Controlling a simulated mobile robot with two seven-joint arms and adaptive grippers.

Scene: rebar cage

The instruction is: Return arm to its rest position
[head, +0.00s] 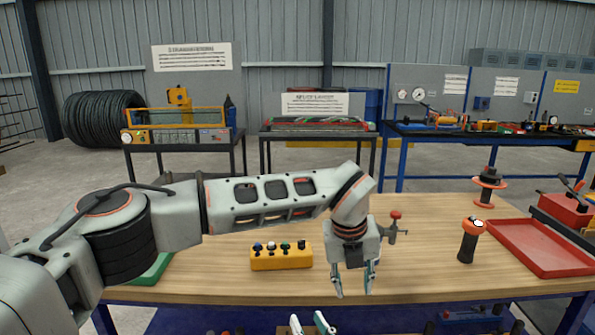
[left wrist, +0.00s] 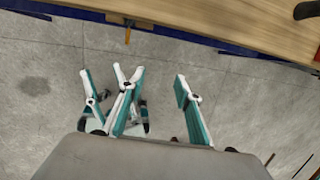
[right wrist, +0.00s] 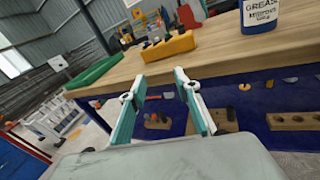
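My left arm reaches across the head view from the left, over the wooden table (head: 220,285). Its left gripper (head: 354,292) points down near the table's front edge, open with nothing between the fingers. In the left wrist view the left gripper (left wrist: 160,90) is spread above the concrete floor, and another set of white and teal fingers shows close beside it. My right gripper (head: 311,324) shows only its fingertips at the bottom of the head view. In the right wrist view the right gripper (right wrist: 160,85) is open and empty, facing the table's front edge.
A yellow block with several knobs (head: 280,257), a green tray (head: 155,270), an orange-topped black tool (head: 469,241) and a red tray (head: 540,248) are on the table. A grease can (right wrist: 262,15) shows in the right wrist view. A blue lower shelf (right wrist: 265,100) holds wooden blocks.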

